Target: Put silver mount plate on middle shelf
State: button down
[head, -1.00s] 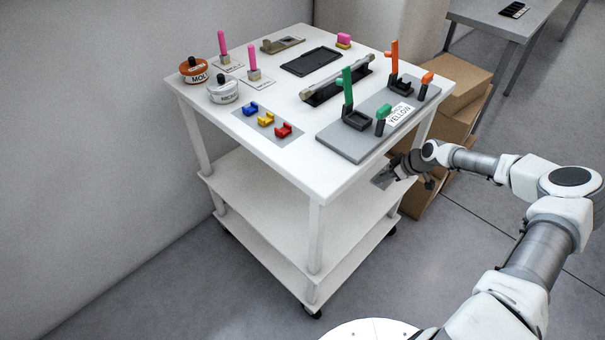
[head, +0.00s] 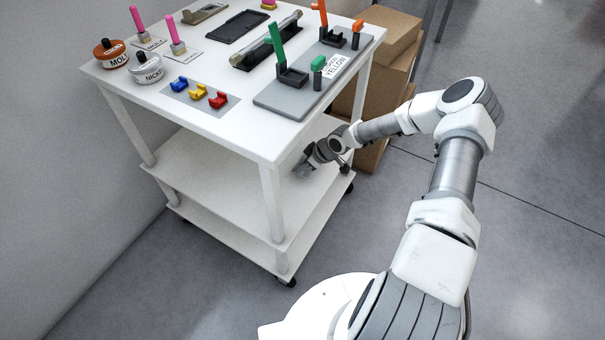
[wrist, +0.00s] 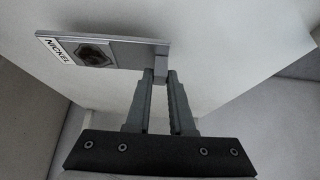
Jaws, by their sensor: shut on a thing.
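The silver mount plate (wrist: 128,50) is a flat grey plate with a white NICKEL label and a dark recess. My gripper (wrist: 163,76) is shut on the small block at its right end in the wrist view. In the head view, my gripper (head: 306,163) reaches in from the right between the cart's top and the middle shelf (head: 210,172), over that shelf's right part. The plate is hard to make out there. White shelf surface lies behind the plate in the wrist view. I cannot tell whether the plate touches it.
The cart top (head: 240,125) carries jars, pink pegs, coloured clips and a grey board (head: 285,98) with green and orange handles. A front cart post (head: 272,205) stands left of my gripper. Cardboard boxes (head: 392,45) stand behind my arm. The visible middle shelf is otherwise bare.

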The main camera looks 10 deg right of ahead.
aim_at(303, 174)
jog(key=shift+w+f+b, duration=0.1)
jog(key=shift+f+b, duration=0.45)
jog(key=shift+f, duration=1.15)
jog(key=shift+f, duration=0.15)
jog(key=c, duration=0.8)
grip_release()
jog(key=shift+d+r, duration=0.1)
jog(key=shift+r, duration=0.2)
jog(key=shift+p+v, duration=1.9)
jog(key=shift+v, duration=3.95)
